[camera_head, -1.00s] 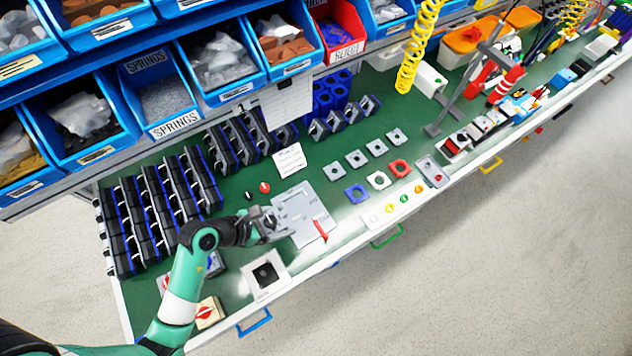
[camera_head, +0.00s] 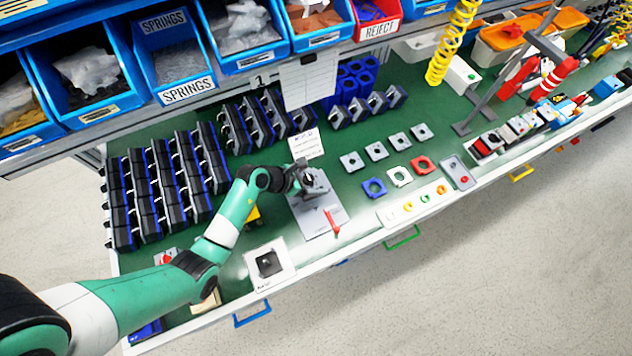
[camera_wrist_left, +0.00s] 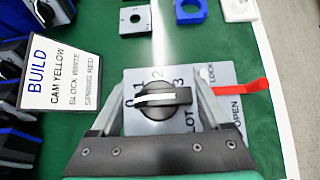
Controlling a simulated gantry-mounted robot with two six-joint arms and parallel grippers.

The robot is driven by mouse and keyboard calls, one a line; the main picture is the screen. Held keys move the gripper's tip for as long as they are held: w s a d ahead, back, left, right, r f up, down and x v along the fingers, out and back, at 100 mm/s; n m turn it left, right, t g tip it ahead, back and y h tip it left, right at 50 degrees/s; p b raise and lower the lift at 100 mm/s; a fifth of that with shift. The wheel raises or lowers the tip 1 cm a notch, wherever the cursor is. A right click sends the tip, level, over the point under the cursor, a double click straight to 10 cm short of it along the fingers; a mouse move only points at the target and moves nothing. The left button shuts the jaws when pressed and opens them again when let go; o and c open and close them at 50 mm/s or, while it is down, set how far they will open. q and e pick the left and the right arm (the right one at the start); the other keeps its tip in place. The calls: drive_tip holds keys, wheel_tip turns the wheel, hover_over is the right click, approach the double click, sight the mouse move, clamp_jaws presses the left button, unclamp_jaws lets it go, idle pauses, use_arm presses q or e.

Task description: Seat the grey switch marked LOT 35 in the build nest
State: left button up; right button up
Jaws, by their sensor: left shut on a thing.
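My left gripper (camera_head: 306,180) is at the upper end of the grey build nest (camera_head: 318,218). In the left wrist view its two fingers (camera_wrist_left: 163,97) are shut on the sides of a grey switch (camera_wrist_left: 143,120). The switch has a black rotary knob with a white pointer, the numerals 1, 2, 3 and the word LOT; the lot number is hidden by the gripper. The switch is over the nest plate; I cannot tell whether it touches it. The nest's red lever (camera_wrist_left: 243,87) points right, between the words LOCK and OPEN. My right gripper is not in view.
A BUILD card (camera_wrist_left: 62,70) stands behind the nest. Black switch modules (camera_head: 160,190) fill the left. A white tile with a black square (camera_head: 270,264) lies front left. Coloured square plates (camera_head: 400,176) and a tray of small coloured parts (camera_head: 415,205) lie right of the nest.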

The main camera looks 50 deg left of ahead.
use_arm(q)
drive_tip(key=f, duration=0.1)
drive_tip(key=f+b, duration=0.1)
drive_tip(key=f, duration=0.1)
drive_tip(key=shift+w+a+b, duration=0.1)
drive_tip(key=shift+w+b, duration=0.15)
drive_tip(key=shift+b, duration=0.15)
drive_tip(key=shift+f, duration=0.2)
drive_tip(key=shift+f, duration=0.2)
drive_tip(key=o, duration=1.4)
drive_tip(key=shift+o, duration=0.2)
drive_tip(key=shift+s+r, duration=0.1)
drive_tip(key=shift+r, duration=0.2)
drive_tip(key=p+v, duration=0.5)
drive_tip(key=v, duration=0.7)
